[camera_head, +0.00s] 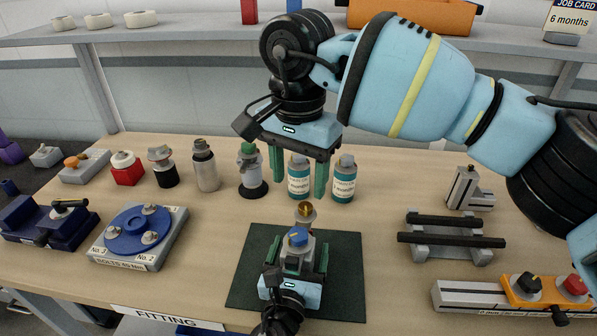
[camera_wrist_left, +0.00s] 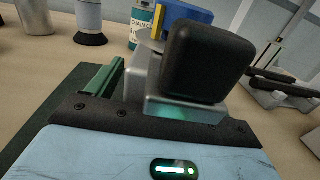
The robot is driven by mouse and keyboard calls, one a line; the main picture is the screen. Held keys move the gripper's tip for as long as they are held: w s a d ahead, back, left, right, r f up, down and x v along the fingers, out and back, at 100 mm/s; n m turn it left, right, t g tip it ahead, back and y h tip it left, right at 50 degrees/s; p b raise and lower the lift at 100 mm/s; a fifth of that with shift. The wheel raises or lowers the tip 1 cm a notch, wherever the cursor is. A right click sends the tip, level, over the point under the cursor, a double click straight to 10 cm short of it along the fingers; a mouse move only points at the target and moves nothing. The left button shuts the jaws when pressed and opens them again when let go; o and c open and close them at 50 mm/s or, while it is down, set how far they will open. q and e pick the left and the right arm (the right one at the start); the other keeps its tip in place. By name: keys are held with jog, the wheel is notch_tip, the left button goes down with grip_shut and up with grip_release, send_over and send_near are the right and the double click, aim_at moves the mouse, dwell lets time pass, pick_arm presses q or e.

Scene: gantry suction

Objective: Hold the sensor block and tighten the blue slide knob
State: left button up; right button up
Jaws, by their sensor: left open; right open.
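The sensor block (camera_head: 293,262) is a grey metal block on the dark green mat (camera_head: 345,262). On top is the blue slide knob (camera_head: 298,237) with a yellow mark; a brass-coloured fitting (camera_head: 305,211) stands just behind it. My left gripper (camera_head: 297,256) is open, with its green fingers beside the block's sides. In the left wrist view the block (camera_wrist_left: 150,95) and blue knob (camera_wrist_left: 192,13) are close, partly hidden by a black rounded part (camera_wrist_left: 209,62). My right gripper (camera_head: 299,188) is open and empty, pointing down behind and above the knob.
Two teal-labelled bottles (camera_head: 343,180) stand behind my right gripper. A row of dispensers and stamps runs left along the back. A blue round fixture (camera_head: 138,231) is at left. A rail stand (camera_head: 449,240) and an orange switch unit (camera_head: 540,290) are at right.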

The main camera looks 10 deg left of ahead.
pick_arm(q)
jog(key=s, duration=0.8)
jog(key=s+a, duration=0.1)
jog(key=s, duration=0.3)
